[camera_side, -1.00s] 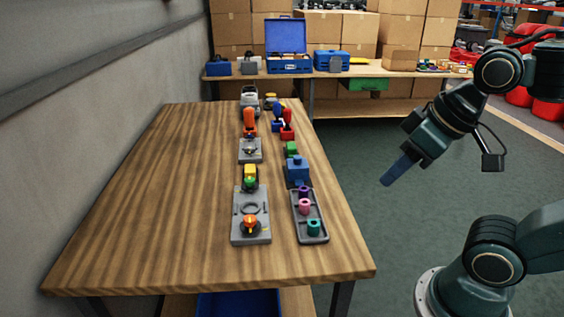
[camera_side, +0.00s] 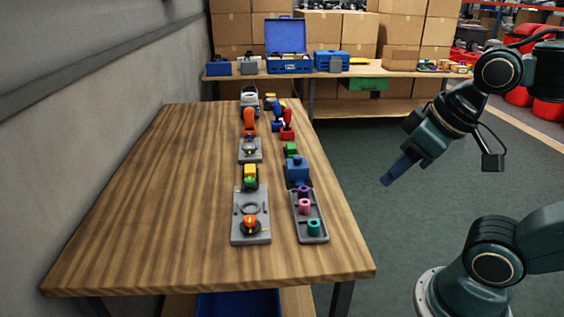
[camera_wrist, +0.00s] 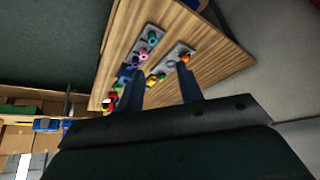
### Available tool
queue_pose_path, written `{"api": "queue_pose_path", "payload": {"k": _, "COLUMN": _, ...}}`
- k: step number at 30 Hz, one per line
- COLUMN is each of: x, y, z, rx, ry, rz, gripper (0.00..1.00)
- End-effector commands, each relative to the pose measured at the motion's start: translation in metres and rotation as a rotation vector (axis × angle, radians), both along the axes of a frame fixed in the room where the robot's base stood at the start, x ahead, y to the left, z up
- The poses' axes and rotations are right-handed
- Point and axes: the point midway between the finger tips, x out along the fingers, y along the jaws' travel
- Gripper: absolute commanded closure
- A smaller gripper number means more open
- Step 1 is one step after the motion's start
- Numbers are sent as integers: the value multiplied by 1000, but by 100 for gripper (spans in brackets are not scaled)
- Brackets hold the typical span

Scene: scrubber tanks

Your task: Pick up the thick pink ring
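The thick pink ring (camera_side: 304,205) stands in the middle of a dark grey tray (camera_side: 321,237) near the table's right edge. A purple ring (camera_side: 303,191) is behind it and a teal ring (camera_side: 314,228) is in front of it. The pink ring also shows in the wrist view (camera_wrist: 144,52), between the teal and purple rings. My gripper (camera_side: 387,182) hangs in the air to the right of the table, well apart from the tray. In the wrist view my gripper's two fingers (camera_wrist: 162,78) stand apart with nothing between them.
A grey plate (camera_side: 251,226) with a red-orange knob lies left of the tray. Blue, green, yellow and red parts stand in rows behind. The left half of the wooden table (camera_side: 150,220) is clear. A back bench holds blue cases (camera_side: 288,66).

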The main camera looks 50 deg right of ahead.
Motion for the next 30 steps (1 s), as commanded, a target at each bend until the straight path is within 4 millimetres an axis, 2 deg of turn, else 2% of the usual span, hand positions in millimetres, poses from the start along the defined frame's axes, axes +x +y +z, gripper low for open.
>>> {"api": "queue_pose_path", "payload": {"k": 3, "x": 0, "y": 0, "z": 0, "rx": 0, "ry": 0, "rz": 0, "gripper": 64}}
{"api": "queue_pose_path", "payload": {"k": 6, "x": 0, "y": 0, "z": 0, "rx": 0, "ry": 0, "rz": 0, "gripper": 47}}
{"api": "queue_pose_path", "payload": {"k": 20, "x": 6, "y": -1, "z": 2, "rx": 9, "ry": 12, "rz": -23, "gripper": 47}}
{"api": "queue_pose_path", "payload": {"k": 26, "x": 25, "y": -4, "z": 5, "rx": 44, "ry": 54, "rz": -107, "gripper": 47}}
{"api": "queue_pose_path", "payload": {"k": 30, "x": 47, "y": -9, "z": 7, "rx": 79, "ry": 97, "rz": -202, "gripper": 47}}
